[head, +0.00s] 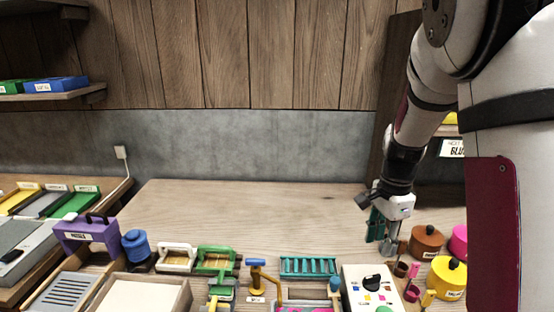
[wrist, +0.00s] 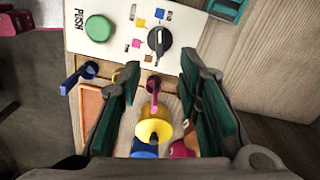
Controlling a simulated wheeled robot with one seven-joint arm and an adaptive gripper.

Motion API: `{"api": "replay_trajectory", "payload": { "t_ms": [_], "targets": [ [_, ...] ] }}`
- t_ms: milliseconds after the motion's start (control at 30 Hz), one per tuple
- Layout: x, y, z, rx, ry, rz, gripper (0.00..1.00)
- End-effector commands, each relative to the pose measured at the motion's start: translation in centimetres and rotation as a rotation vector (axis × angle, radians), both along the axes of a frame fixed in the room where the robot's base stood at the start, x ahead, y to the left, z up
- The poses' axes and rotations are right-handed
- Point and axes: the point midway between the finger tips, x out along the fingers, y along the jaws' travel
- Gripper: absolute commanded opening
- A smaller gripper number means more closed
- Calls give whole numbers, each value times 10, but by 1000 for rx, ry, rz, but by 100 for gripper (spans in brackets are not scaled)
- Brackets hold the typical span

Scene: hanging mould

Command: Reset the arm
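My gripper (head: 391,246) hangs at the right side of the workbench in the head view, fingers pointing down, near the brown pot (head: 427,240) and the white control box (head: 370,288). In the wrist view its two dark fingers with green inner pads (wrist: 158,105) stand apart, with nothing held between them. Below the gap a yellow round piece (wrist: 153,131) and a magenta-handled piece (wrist: 153,88) show. Whether the fingertips touch anything cannot be told.
Crowding the bench front are a yellow pot (head: 447,280), a teal rack (head: 308,266), a purple box (head: 87,234) and a blue jar (head: 136,246). The back middle of the bench (head: 250,215) is clear. A shelf (head: 50,96) hangs upper left.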

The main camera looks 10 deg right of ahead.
Motion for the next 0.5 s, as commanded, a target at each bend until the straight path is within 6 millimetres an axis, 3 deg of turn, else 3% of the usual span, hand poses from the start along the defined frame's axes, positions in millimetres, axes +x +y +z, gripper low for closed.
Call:
{"api": "replay_trajectory", "payload": {
  "t_ms": [233,500],
  "targets": [
    [-24,34,46,47,-88,247,32],
    [-81,81,106,23,-227,696,32]
  ]
}}
